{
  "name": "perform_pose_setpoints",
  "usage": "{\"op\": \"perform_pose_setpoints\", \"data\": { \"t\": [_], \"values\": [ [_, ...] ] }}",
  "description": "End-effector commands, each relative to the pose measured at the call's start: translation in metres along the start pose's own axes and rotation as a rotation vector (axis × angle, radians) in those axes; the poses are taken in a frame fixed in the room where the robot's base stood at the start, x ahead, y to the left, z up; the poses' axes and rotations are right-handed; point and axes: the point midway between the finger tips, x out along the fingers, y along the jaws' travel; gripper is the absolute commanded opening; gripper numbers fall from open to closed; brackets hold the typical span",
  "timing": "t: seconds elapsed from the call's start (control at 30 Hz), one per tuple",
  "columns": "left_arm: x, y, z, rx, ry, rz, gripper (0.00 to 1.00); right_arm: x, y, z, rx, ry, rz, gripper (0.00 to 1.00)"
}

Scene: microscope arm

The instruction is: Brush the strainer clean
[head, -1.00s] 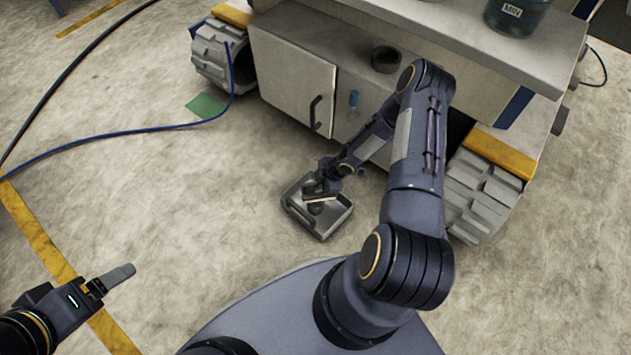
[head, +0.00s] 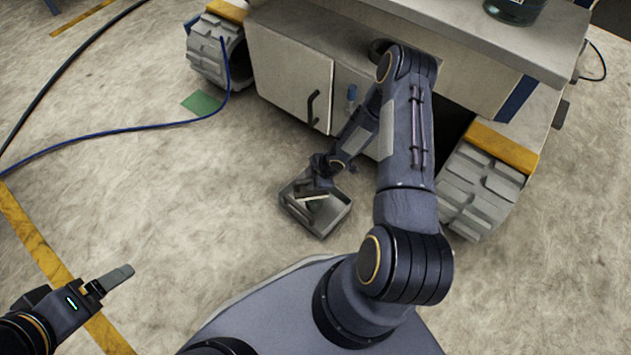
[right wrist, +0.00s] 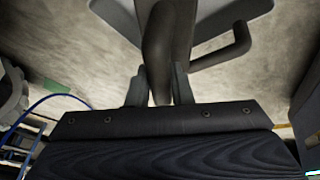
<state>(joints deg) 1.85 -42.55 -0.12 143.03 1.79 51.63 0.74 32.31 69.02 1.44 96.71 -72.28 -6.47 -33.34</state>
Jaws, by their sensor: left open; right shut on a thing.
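My right gripper (head: 314,190) is over a shallow grey metal tray (head: 338,221) on the floor. In the right wrist view its two fingers (right wrist: 159,88) are shut on a dark grey, curved, handle-like thing (right wrist: 160,45). I cannot tell whether this belongs to a brush or the strainer. The tray's pale surface (right wrist: 205,12) and a dark bent bar (right wrist: 236,44) show beyond it. The gripper hides much of the tray's inside in the head view. My left gripper (head: 122,273) is open and empty above the floor at lower left, away from the tray.
A pale cabinet (head: 290,80) with a dark door handle stands behind the tray, between tracked wheels (head: 480,190). A dark round thing (head: 378,47) sits on its ledge, partly behind my arm. A blue cable (head: 110,131) crosses the floor at left. The floor left of the tray is clear.

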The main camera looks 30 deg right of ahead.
Motion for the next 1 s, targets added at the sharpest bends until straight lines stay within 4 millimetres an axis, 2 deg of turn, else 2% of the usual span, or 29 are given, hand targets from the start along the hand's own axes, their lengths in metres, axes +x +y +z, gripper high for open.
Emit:
{"op": "perform_pose_setpoints", "data": {
  "t": [0.5,1.0],
  "values": [
    [0.002,-0.001,0.001,0.000,0.000,0.000,0.83,0.001,0.000,-0.006,0.000,0.005,0.001,0.02],
    [-0.018,0.008,-0.009,0.000,0.000,0.000,0.83,-0.011,0.001,0.015,0.002,0.003,0.001,0.01]
  ]
}}
